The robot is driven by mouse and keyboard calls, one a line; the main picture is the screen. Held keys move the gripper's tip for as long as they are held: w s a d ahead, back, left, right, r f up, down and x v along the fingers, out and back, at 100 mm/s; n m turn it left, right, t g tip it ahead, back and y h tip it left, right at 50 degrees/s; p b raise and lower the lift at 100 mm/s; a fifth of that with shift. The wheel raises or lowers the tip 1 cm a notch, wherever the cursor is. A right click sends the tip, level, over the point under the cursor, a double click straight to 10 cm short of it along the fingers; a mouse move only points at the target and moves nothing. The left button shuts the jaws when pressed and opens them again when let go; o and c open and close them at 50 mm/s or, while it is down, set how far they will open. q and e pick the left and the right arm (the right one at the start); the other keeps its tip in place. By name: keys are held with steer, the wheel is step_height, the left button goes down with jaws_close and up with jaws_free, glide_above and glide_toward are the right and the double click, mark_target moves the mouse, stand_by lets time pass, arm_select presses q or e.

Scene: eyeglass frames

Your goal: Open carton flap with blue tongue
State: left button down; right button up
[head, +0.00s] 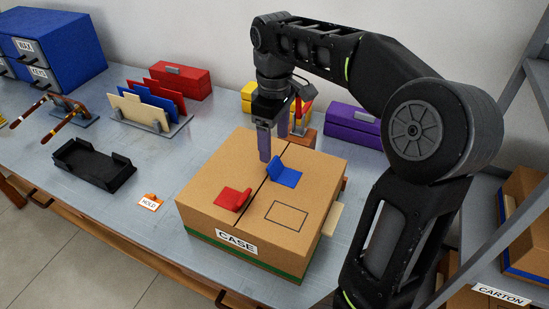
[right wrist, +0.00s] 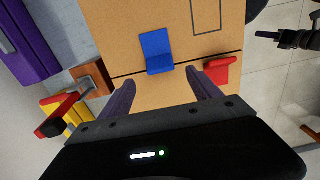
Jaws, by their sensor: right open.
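The carton (head: 215,215) labelled CASE stands on the table, its two top flaps lying flat along a dark seam. The blue tongue (head: 287,177) stands on the right flap beside the seam; it also shows in the right wrist view (right wrist: 156,46). A red tongue (head: 232,199) is on the left flap. My right gripper (head: 272,144) is open and empty, its purple fingers just above the carton beside the blue tongue. In the right wrist view, the blue tongue is beyond the fingertips (right wrist: 162,78). A dark gripper, apparently my left (right wrist: 290,38), is over the floor; its jaws are unclear.
A HOLD sign (head: 150,203) and a black tray (head: 93,168) lie left of the carton. A red-handled lever on a wooden block (head: 303,137) and a purple box (head: 352,126) stand behind it. A shelf (head: 490,220) is at right.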

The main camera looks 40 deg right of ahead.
mark_target(274, 163)
steer(key=shift+f, duration=3.95)
steer(key=shift+c, duration=0.3)
jaws_close()
